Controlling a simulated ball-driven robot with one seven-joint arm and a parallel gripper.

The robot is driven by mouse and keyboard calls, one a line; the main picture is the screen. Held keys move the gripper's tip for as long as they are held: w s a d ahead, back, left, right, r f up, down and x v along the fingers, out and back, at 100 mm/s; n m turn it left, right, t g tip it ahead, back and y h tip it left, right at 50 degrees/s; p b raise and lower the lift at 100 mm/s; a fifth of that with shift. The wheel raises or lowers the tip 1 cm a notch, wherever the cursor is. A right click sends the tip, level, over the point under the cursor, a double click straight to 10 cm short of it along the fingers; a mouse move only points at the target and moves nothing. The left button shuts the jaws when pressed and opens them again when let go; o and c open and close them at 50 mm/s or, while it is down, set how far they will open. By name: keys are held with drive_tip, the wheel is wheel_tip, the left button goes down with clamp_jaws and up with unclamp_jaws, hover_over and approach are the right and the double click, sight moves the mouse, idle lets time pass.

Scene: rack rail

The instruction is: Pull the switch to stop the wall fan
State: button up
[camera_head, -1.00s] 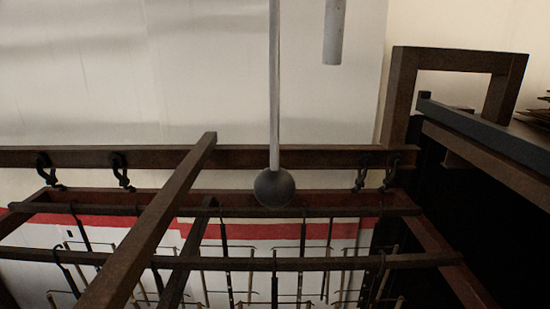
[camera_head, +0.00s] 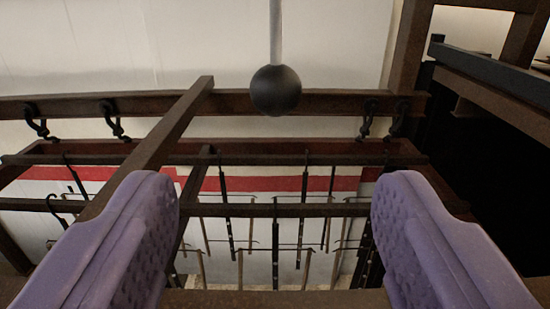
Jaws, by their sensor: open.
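A dark grey ball (camera_head: 276,90) hangs at the end of a pale, straight pull rod (camera_head: 276,30) in the upper middle of the head camera view. The rod runs up out of the picture. My gripper (camera_head: 275,225) shows its two purple padded fingers at the lower left and lower right, spread wide apart. Nothing is between the pads at close range. The ball appears above the gap between the fingertips, roughly centred and not touched by them. The wall fan itself is not in view.
A dark wooden rail (camera_head: 330,102) with black hooks crosses behind the ball. A slanted beam (camera_head: 165,130) rises at the left. Thin bars below carry several hanging hangers. A wooden frame with a dark shelf edge (camera_head: 495,70) stands at the right.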

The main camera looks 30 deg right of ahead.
sight(274, 92)
drive_tip(key=p+x, duration=0.3)
drive_tip(key=x, duration=0.1)
drive_tip(key=p+x, duration=0.3)
drive_tip(key=x, duration=0.1)
drive_tip(key=p+x, duration=0.2)
drive_tip(key=x, duration=0.2)
drive_tip(key=shift+w+d+r+p, duration=0.1)
drive_tip(key=shift+w+r+p, duration=0.15)
drive_tip(key=shift+w+p, duration=0.15)
drive_tip(key=shift+w+d+f+p, duration=0.1)
drive_tip(key=shift+w+d+p, duration=0.25)
drive_tip(key=shift+p, duration=0.3)
drive_tip(key=shift+w+f, duration=0.1)
drive_tip(key=shift+w, duration=0.05)
drive_tip(key=shift+f, duration=0.1)
drive_tip(key=c, duration=1.1)
